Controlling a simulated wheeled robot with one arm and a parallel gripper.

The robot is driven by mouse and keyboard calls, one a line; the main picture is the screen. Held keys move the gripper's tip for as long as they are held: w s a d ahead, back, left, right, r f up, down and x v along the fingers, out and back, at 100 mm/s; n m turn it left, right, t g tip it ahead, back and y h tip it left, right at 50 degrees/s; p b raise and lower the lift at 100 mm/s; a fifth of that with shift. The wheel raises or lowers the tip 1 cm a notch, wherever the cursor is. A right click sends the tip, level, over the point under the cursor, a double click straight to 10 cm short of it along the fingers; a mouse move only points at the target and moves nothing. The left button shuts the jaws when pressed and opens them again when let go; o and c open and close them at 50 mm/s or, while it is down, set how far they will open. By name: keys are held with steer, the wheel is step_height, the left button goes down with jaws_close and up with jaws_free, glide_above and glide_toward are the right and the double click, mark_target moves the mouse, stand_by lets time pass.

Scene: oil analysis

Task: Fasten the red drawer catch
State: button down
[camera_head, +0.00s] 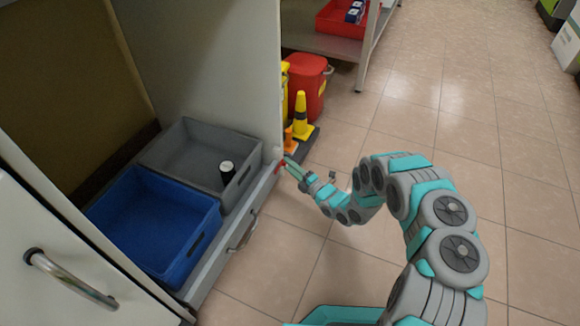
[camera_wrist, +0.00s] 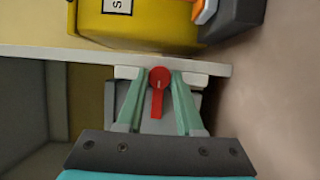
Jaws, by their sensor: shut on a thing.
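The red drawer catch (camera_wrist: 158,92) is a small knob with a lever on the cabinet's edge. In the wrist view its lever points down toward my gripper (camera_wrist: 160,85). The green fingers stand on either side of the catch's round head and are shut on it. In the head view the catch (camera_head: 281,164) is a small red spot at the drawer's far front corner, with my gripper (camera_head: 286,162) at it. The drawer (camera_head: 225,236) has a grey front with a metal handle and holds two bins. How far the drawer sits from its closed position is hard to tell.
A blue bin (camera_head: 205,205) and a grey bin (camera_head: 180,140) with a dark, white-topped container (camera_head: 227,172) sit in the drawer. A cabinet door with a handle (camera_head: 70,278) is at left. A yellow cone (camera_head: 301,118) and red bucket (camera_head: 308,80) stand beyond.

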steer(key=c, duration=0.5)
jaws_free()
steer(key=shift+c, duration=0.2)
steer(key=shift+v, duration=3.85)
